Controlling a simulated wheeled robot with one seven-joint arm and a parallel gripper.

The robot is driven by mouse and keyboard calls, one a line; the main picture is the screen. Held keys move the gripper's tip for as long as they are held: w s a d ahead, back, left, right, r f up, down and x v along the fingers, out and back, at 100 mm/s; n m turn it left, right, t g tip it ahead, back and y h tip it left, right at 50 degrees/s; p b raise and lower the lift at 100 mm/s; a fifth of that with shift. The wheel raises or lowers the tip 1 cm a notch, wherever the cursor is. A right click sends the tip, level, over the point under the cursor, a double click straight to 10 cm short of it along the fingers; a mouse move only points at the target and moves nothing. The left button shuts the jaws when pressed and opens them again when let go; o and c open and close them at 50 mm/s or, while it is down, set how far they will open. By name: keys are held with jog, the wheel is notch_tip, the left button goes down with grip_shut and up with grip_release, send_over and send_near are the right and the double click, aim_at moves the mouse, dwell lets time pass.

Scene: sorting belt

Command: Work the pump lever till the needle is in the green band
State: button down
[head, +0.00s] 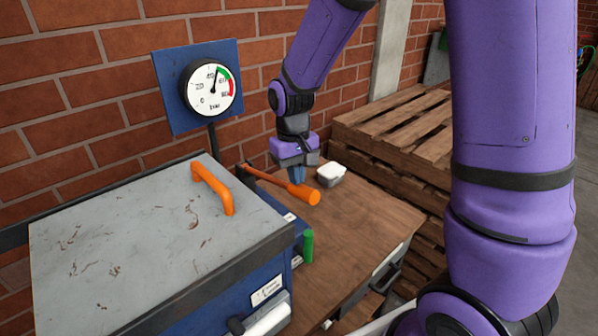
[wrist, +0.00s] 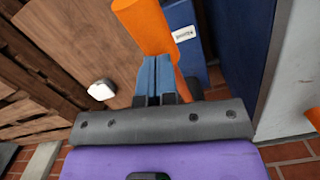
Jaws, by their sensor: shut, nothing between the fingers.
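The pump lever is an orange rod with a thick grip (head: 305,193), lying nearly flat over the wooden bench top. The grip also shows at the top of the wrist view (wrist: 145,25). My gripper (head: 298,181) is shut and empty, fingers pointing down at the lever just behind the grip. In the wrist view its blue fingers (wrist: 157,70) overlap the lever; I cannot tell whether they touch it. The round pressure gauge (head: 209,88) hangs on a blue panel. Its needle points up and slightly right, near the lower end of the green band; whether inside is too small to tell.
A grey-topped blue cabinet (head: 130,240) with an orange handle (head: 213,188) stands at left. A green cylinder (head: 307,246) stands beside it. A small white-topped box (head: 330,174) sits on the bench (head: 365,220) behind the grip. Stacked pallets (head: 400,130) stand behind.

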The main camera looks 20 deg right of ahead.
jog(key=w, duration=0.2)
jog(key=shift+w+a+r, duration=0.1)
jog(key=shift+w+r, duration=0.2)
jog(key=shift+r, duration=0.1)
notch_tip(320, 180, up, 11)
jog(key=w, duration=0.1)
dwell(0.3)
dwell(0.8)
jog(key=s+d+r+t, duration=0.2)
jog(key=s+r, duration=0.1)
jog(key=s, duration=0.5)
jog(key=s+d+r+t, duration=0.2)
jog(key=s+r, duration=0.1)
jog(key=s, duration=0.5)
jog(key=s+d+r+m+t, duration=0.1)
jog(key=s+d+r+t, duration=0.1)
jog(key=s, duration=0.6)
jog(key=shift+s+d+r+t, duration=0.3)
jog(key=shift+d+r, duration=0.15)
jog(key=shift+d, duration=0.1)
jog(key=shift+w, duration=0.15)
